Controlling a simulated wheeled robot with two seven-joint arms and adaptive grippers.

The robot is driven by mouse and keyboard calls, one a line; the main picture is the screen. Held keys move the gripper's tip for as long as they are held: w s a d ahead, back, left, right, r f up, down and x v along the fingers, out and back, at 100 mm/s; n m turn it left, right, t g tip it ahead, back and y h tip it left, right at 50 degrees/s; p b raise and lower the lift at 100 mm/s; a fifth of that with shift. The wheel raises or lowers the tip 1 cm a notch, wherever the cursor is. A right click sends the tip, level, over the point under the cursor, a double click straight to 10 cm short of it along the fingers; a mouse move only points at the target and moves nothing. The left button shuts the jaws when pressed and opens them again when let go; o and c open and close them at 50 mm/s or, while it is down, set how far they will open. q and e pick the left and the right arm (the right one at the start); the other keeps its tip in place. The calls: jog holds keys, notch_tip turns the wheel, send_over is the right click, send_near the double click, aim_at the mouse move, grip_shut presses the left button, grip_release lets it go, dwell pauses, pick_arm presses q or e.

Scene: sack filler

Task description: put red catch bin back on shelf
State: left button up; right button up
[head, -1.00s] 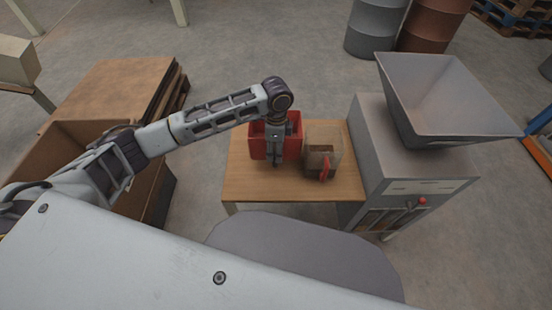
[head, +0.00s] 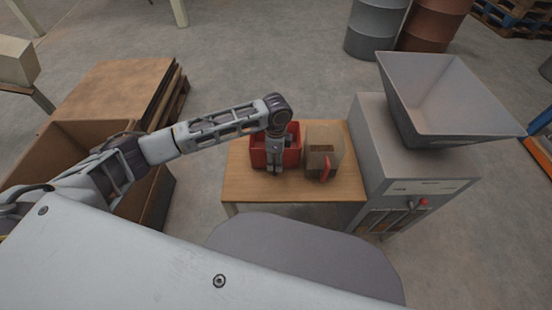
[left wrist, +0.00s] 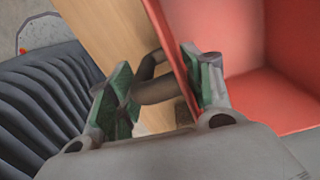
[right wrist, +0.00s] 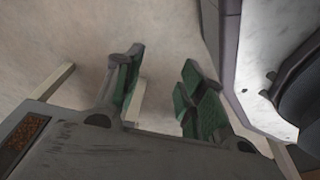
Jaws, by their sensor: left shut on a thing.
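The red catch bin (head: 294,152) is an open-topped red box over the wooden table top, left of a brown container. My left gripper (head: 274,172) points down at the bin's near side and is shut on it. In the left wrist view, the red bin (left wrist: 290,60) fills the right side; one finger of the left gripper (left wrist: 160,88) is at its wall, the other outside, with a dark bar between them. I cannot tell whether the bin touches the table. My right gripper (right wrist: 160,75) is open and empty in the right wrist view. I cannot make out a shelf for certain.
A brown container (head: 322,134) with a red handle stands close right of the bin. The grey machine (head: 410,165) with its hopper (head: 440,95) borders the wooden table (head: 240,185) on the right. A large brown box (head: 152,205) is at left.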

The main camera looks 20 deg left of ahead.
pick_arm(q)
jog(key=shift+f, duration=0.1)
pick_arm(e)
jog(key=shift+s+f, duration=0.1)
jog(key=shift+s, duration=0.3)
pick_arm(q)
jog(key=o, duration=1.5)
jog(key=shift+c, duration=0.2)
pick_arm(e)
jog(key=shift+s+a+f, duration=0.1)
jog(key=shift+s+f, duration=0.05)
jog(key=shift+f, duration=0.05)
jog(key=shift+w+r, duration=0.1)
jog(key=shift+w, duration=0.2)
